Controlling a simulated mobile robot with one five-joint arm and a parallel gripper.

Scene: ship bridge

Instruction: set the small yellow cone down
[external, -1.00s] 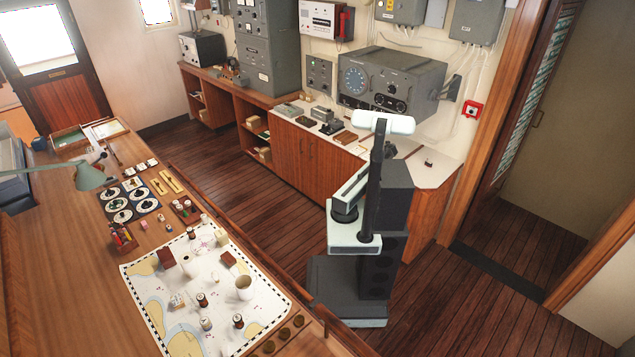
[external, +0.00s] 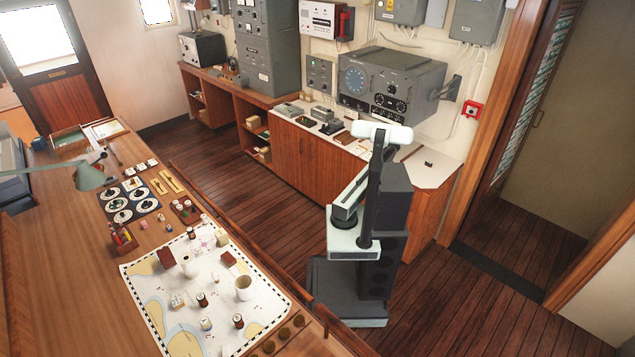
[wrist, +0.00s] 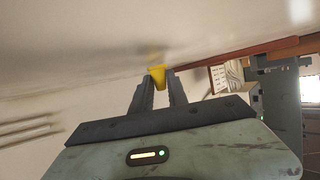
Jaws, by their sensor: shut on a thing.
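The small yellow cone (wrist: 157,77) is between the fingertips of my gripper (wrist: 159,82) in the wrist view, and the jaws are shut on it. A pale, glossy surface fills the upper part of that view, with a blurred yellow reflection just beyond the cone. I cannot tell whether the cone touches this surface. In the external view my arm and column stand in front of the white-topped side counter (external: 432,172). My gripper and the cone are hidden there.
A small dark item (external: 428,163) lies on the right part. The chart table (external: 60,215) at left is crowded.

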